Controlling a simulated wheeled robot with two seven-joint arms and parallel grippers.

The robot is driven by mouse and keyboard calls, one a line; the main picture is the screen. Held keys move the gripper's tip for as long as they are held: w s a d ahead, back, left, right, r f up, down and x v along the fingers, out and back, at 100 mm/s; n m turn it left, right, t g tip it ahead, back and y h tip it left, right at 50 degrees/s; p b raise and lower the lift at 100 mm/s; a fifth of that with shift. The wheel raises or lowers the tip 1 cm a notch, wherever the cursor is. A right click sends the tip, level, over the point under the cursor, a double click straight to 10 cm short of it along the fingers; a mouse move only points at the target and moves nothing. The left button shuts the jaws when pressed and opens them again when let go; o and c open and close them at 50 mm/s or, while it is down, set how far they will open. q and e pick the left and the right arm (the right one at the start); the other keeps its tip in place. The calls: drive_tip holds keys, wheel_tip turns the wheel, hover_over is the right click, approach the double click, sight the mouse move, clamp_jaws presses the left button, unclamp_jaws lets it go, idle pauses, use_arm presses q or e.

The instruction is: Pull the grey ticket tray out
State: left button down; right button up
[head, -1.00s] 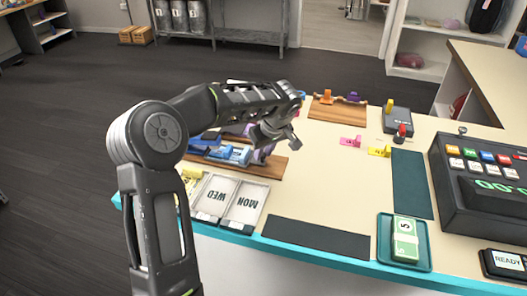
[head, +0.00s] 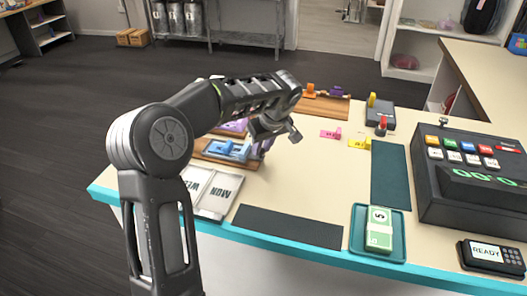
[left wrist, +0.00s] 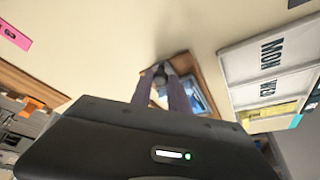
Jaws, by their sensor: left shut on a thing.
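A pale grey tray with compartments labelled MON and WED (head: 222,192) lies near the counter's front left edge; its left part is behind my arm. It also shows in the left wrist view (left wrist: 272,53), at the right and apart from the fingers. My left gripper (head: 265,146) is beside a wooden board (head: 248,163) with blue pieces. In the left wrist view its purple-looking fingers (left wrist: 164,80) are shut on a small dark grey piece (left wrist: 180,63) in front of that board. I cannot tell what this piece belongs to. My right gripper is in neither view.
A dark mat (head: 287,227) and a teal tray with banknotes (head: 357,236) lie along the front edge. A till (head: 470,180) and card reader (head: 493,256) stand right. Pink (head: 329,134) and yellow (head: 359,142) tags lie behind. The counter's middle is mostly clear.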

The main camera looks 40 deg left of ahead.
use_arm(q)
drive_tip(key=shift+d, duration=0.2)
drive_tip(key=c, duration=1.4)
unclamp_jaws()
drive_tip(key=shift+w+d, duration=0.15)
drive_tip(key=shift+o, duration=0.6)
drive_tip(key=b+v, duration=0.1)
drive_tip(key=v, duration=0.6)
drive_tip(key=shift+r, duration=0.35)
